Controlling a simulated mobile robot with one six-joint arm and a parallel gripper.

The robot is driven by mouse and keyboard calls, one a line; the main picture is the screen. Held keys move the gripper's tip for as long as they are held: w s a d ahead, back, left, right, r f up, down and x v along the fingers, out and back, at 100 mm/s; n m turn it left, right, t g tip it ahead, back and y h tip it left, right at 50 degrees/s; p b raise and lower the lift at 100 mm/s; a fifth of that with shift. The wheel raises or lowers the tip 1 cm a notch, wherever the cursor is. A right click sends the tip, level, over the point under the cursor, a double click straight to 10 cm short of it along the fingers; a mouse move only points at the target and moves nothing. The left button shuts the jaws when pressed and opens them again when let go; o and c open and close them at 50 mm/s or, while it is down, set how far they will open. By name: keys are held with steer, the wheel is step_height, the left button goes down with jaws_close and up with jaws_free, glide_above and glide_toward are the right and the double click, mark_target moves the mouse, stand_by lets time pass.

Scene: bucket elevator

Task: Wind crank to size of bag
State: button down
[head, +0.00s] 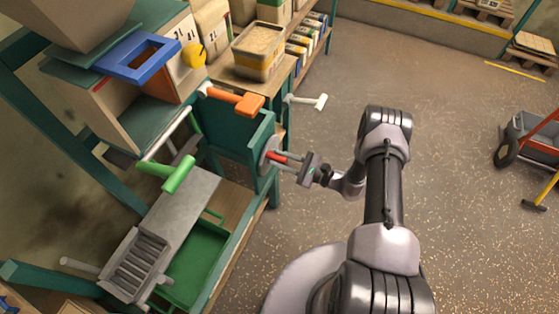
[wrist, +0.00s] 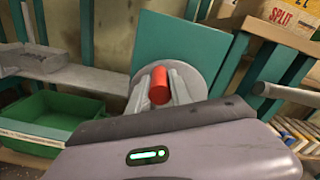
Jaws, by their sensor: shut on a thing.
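The crank is a grey disc (head: 267,156) on the side of the teal housing, with a red handle (head: 278,158) standing out from it. My gripper (head: 285,162) reaches in from the right and is shut on the red handle. In the wrist view the red handle (wrist: 159,86) sits between the two grey fingers, with the grey disc (wrist: 205,75) behind it. Paper bags (head: 212,28) stand at the back on the wooden shelf; one in the wrist view (wrist: 285,15) reads "SPLIT". Any size marks on the crank cannot be made out.
An orange-handled lever (head: 238,101), a green-handled lever (head: 170,177) and a white lever (head: 308,102) stick out near the crank. A green tray (head: 196,262) sits low at the left. The floor to the right is open, with a cart (head: 530,136) at the far right.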

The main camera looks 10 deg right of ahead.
steer(key=shift+w+d+r+m, duration=0.2)
steer(key=shift+w+d+m, duration=0.1)
steer(key=shift+m, duration=0.3)
steer(key=shift+w+d+r+m, duration=0.15)
steer(key=shift+w+m, duration=0.15)
steer(key=shift+m, duration=0.3)
steer(key=m, duration=0.1)
steer(key=w+d+m, duration=0.1)
steer(key=m, duration=0.1)
steer(key=shift+w+r, duration=0.1)
steer(key=m, duration=0.1)
steer(key=w+m, duration=0.1)
steer(key=m, duration=0.1)
steer(key=shift+d, duration=0.4)
steer(key=shift+w+f, duration=0.1)
steer(key=shift+f, duration=0.1)
